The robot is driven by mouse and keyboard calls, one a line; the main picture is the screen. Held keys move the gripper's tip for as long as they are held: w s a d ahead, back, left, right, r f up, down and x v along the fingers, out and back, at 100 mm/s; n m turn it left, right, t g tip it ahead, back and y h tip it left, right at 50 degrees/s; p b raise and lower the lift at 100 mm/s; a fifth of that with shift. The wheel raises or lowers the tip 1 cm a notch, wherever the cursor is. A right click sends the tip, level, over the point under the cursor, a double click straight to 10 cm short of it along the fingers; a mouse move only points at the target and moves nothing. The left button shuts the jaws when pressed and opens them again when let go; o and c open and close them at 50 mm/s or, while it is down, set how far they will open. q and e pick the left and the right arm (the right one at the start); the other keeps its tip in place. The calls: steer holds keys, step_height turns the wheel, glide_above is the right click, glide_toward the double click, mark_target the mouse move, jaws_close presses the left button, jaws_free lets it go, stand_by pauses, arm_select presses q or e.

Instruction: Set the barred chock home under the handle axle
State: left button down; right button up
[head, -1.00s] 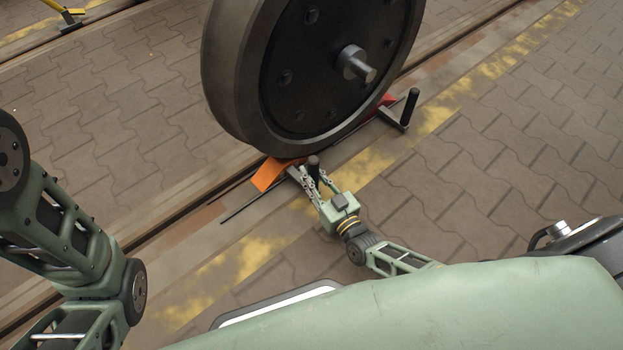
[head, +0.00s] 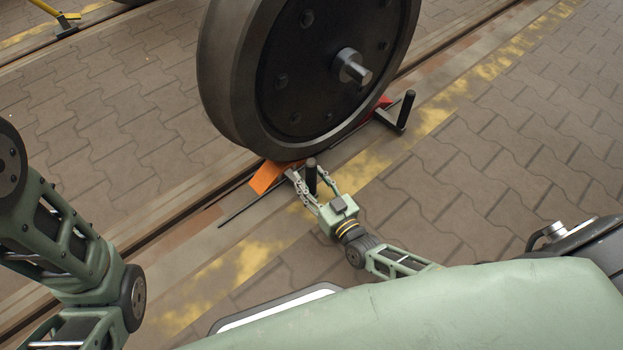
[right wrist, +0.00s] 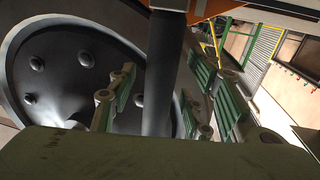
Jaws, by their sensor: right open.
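An orange chock (head: 268,175) lies on the near rail at the left foot of the big dark wheel (head: 320,70). Its inner end reaches the wheel's tread; whether it is wedged tight I cannot tell. A dark upright handle (head: 311,172) stands at its near side. My right gripper (head: 308,184) is open, with its fingers on either side of that handle. In the right wrist view the handle (right wrist: 164,80) stands between the spread fingers, with gaps beside it. A metal axle stub (head: 352,67) sticks out of the wheel. My left gripper is out of view.
A red chock (head: 384,103) with its own dark upright handle (head: 405,110) sits at the wheel's right foot. A thin rod (head: 243,206) lies low beside the rail. Yellow-marked paving (head: 245,262) in front is clear. A yellow object (head: 64,24) stands far left.

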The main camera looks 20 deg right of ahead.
steer(key=s+d, duration=0.2)
steer(key=s, duration=0.9)
steer(key=shift+s, duration=0.25)
steer(key=shift+d, duration=0.1)
